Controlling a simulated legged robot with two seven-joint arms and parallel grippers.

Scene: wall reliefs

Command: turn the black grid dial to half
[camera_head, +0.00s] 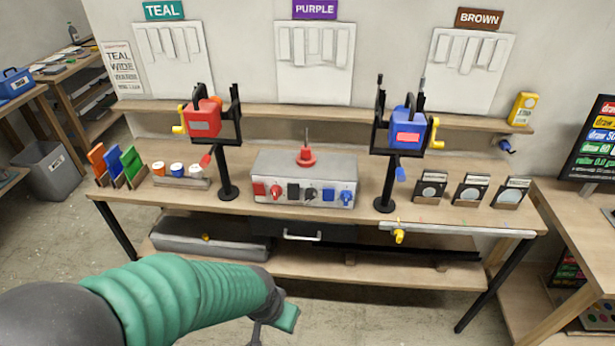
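A grey control box (304,178) sits at the middle of the workbench, with a row of knobs on its front. A black square knob (293,192) is near the middle of the row, with a dark round knob (310,194) just right of it. Which of them bears a grid, and their settings, are too small to tell. My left arm comes in from the lower left in a green sleeve. Its gripper (284,319) is low in front of the bench, well below the box and apart from it; its fingers are unclear. My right gripper is not in view.
Red knobs (276,192) and blue knobs (346,198) flank the dark ones. Black stands hold a red device (203,118) and a blue device (408,128) on either side. The bench front has a drawer (302,235).

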